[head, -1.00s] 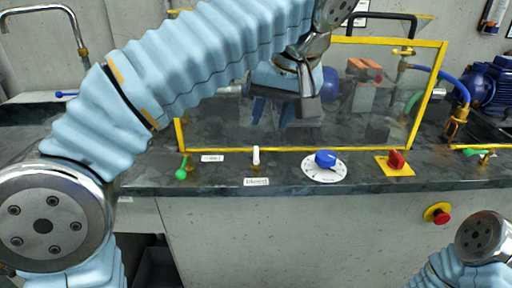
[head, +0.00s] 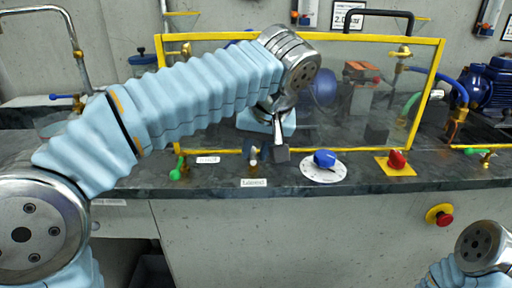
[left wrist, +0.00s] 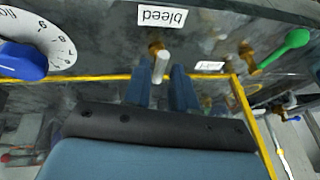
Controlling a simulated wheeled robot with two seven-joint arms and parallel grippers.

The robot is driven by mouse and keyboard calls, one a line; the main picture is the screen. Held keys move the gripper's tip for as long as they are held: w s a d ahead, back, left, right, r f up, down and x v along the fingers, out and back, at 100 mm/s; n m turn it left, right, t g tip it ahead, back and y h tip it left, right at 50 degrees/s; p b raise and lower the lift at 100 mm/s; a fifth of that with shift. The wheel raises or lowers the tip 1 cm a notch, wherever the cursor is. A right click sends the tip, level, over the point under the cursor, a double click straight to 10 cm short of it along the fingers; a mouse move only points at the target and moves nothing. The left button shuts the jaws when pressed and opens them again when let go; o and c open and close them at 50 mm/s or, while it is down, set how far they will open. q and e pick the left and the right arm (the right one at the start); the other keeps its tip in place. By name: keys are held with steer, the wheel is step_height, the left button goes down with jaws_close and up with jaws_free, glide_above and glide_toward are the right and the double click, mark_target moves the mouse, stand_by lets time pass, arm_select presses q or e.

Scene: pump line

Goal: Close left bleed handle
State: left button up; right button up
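The bleed handle is a small white lever on a brass fitting on the bench, behind the "bleed" label (head: 253,183). In the left wrist view the white handle (left wrist: 161,66) stands in the gap between the two blue fingertips. My left gripper (left wrist: 163,86) is open around or just short of it; I see a gap on both sides. In the head view my left gripper (head: 264,155) is down at the handle, partly hiding it. My right gripper is out of view.
A green handle (head: 178,170) is to the left. A blue dial knob (head: 325,158) and a red switch (head: 397,159) on a yellow plate are to the right. A yellow-framed clear panel (head: 420,100) stands behind. A red emergency button (head: 442,217) is on the front face.

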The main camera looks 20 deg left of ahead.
arm_select(q)
jaws_close()
steer(key=shift+m, duration=0.3)
steer(key=m, duration=0.1)
steer(key=m+h, duration=0.1)
steer(key=m, duration=0.1)
steer(key=shift+s+a+t, duration=0.15)
steer(key=shift+a+t, duration=0.15)
steer(key=shift+t, duration=0.1)
steer(key=m+h, duration=0.1)
steer(key=m, duration=0.1)
steer(key=m+h+p, duration=0.1)
steer(key=m, duration=0.1)
steer(key=shift+a+r, duration=0.1)
steer(key=shift+a, duration=0.1)
steer(key=m, duration=0.1)
steer(key=m+h+p, duration=0.1)
steer(key=m, duration=0.1)
steer(key=m+h, duration=0.1)
steer(key=m, duration=0.1)
steer(key=shift+a+p, duration=0.35)
steer(key=m, duration=0.1)
steer(key=m+h+p, duration=0.1)
steer(key=m, duration=0.1)
steer(key=m+g+h, duration=0.1)
steer(key=m, duration=0.1)
steer(key=shift+w+a, duration=0.2)
steer(key=shift+w, duration=0.05)
steer(key=shift+m+p, duration=0.3)
